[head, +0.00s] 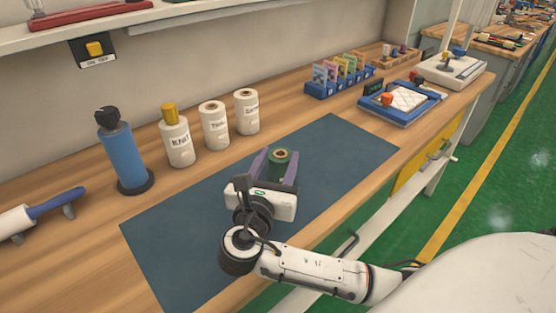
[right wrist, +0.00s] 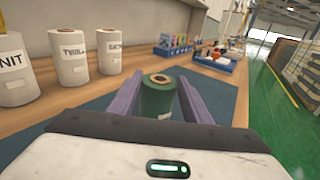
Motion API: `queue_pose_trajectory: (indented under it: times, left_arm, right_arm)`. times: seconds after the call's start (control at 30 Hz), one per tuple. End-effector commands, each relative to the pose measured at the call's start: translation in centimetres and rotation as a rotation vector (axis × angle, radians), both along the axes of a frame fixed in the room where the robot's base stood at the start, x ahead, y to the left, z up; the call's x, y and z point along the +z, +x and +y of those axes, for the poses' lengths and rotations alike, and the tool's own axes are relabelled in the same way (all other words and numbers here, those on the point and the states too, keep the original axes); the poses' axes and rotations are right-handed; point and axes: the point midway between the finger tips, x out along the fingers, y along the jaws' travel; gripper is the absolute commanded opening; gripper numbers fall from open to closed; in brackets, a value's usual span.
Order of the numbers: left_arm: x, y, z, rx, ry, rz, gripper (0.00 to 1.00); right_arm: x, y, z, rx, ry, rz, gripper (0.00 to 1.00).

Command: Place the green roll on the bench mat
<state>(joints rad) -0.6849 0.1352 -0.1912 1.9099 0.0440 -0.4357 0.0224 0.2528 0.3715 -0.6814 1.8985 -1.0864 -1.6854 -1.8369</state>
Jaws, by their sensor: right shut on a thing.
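The green roll (head: 280,159) is upright over the dark blue bench mat (head: 330,150) in the head view, between the purple fingers of my right gripper (head: 277,168). In the right wrist view, the green roll (right wrist: 158,97) stands between the two fingers (right wrist: 158,100), its brown core facing up. My right gripper is shut on it. The roll's lower part is hidden by the gripper, so I cannot tell whether it touches the mat. My left gripper is not in view.
White labelled rolls (head: 214,125) stand behind the mat, with a blue cylinder (head: 119,153) to their left. A blue card rack (head: 338,80) and a blue tray (head: 398,103) lie at the back right. The mat's left part is clear.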

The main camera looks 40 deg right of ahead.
Motion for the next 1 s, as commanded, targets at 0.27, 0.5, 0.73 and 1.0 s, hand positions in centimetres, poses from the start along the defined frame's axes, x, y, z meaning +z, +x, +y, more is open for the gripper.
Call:
queue_pose_trajectory:
  times: [0.27, 0.5, 0.73, 1.0]
  left_arm:
    - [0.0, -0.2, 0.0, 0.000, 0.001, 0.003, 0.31]
    - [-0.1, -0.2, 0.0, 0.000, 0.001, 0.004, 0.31]
    - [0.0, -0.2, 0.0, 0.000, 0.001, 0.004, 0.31]
    - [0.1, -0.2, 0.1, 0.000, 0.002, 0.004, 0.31]
  right_arm:
    - [-0.2, 0.0, 0.0, 0.000, 0.001, 0.001, 0.63]
    - [-0.1, 0.0, 0.0, 0.000, 0.001, -0.001, 0.63]
    - [0.1, -1.6, 2.2, 0.003, 0.004, 0.002, 0.63]
    - [0.4, -5.2, 6.8, 0.002, 0.006, 0.001, 0.63]
